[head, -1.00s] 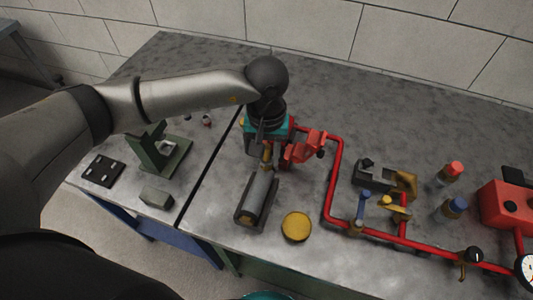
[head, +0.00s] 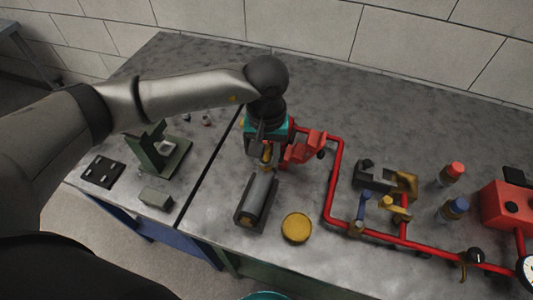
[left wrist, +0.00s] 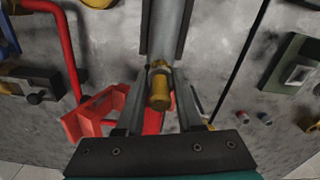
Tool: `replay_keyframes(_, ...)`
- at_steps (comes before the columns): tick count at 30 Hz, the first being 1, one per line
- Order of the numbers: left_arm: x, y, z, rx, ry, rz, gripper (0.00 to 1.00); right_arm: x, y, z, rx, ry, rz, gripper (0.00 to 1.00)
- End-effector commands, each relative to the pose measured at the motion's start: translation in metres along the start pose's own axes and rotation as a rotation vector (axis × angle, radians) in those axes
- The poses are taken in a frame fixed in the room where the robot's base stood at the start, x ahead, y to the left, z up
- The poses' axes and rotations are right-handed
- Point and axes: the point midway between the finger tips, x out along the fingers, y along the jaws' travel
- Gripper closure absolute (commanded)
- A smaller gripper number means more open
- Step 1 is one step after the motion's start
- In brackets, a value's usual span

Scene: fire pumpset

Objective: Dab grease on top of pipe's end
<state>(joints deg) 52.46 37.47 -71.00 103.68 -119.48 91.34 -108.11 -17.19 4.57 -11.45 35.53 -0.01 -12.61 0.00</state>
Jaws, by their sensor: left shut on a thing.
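A grey pipe (head: 259,195) lies in a dark cradle on the bench. In the left wrist view the pipe (left wrist: 167,28) runs up from the middle, away from me. My left gripper (head: 264,158) points down over the pipe's far end. In the left wrist view my left gripper (left wrist: 160,95) is shut on a short brass-coloured piece (left wrist: 159,92), whose narrower tip is at the pipe's end. I cannot tell whether the tip touches it or whether grease is on it. A round yellow tin (head: 297,228) stands right of the cradle. My right gripper is not in view.
A red vise-like block (head: 305,147) and red pipework (head: 334,185) stand close to the right of my left gripper. A green stand (head: 160,152) and a grey block (head: 156,198) are on the left. Bare bench lies between the stand and the cradle.

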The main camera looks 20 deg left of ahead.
Motion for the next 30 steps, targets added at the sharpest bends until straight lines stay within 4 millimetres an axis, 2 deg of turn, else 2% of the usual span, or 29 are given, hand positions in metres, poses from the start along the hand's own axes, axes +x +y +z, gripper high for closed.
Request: replay_keyframes(30, 0.0005, -0.0001, -0.0001, 0.0, 0.001, 0.0, 1.0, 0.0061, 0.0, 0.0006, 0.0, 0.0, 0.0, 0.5)
